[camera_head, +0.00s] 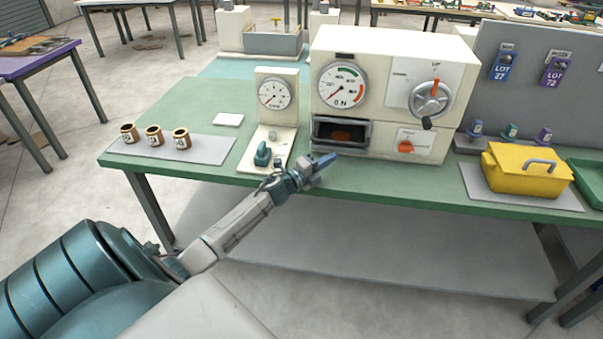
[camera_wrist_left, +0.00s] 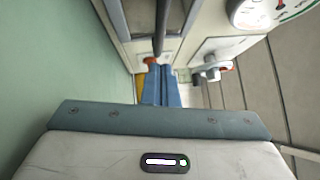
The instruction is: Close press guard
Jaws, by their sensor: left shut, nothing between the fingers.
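The press (camera_head: 395,60) is a cream box on the green table, with a round dial and a handwheel (camera_head: 431,100). Low on its front left is a dark-framed opening (camera_head: 340,132) with a reddish-brown thing inside. I cannot tell for certain how the guard there stands. In the left wrist view the fingers (camera_wrist_left: 161,87) point at a dark bar (camera_wrist_left: 160,28); contact is unclear. My right gripper is out of view.
A small gauge stand (camera_head: 275,95) with a teal part (camera_head: 262,154) at its base is left of the press. Several brown cups (camera_head: 153,136) stand on a grey mat at left. A yellow box (camera_head: 525,172) is at right. An orange switch (camera_head: 406,146) is beside the opening.

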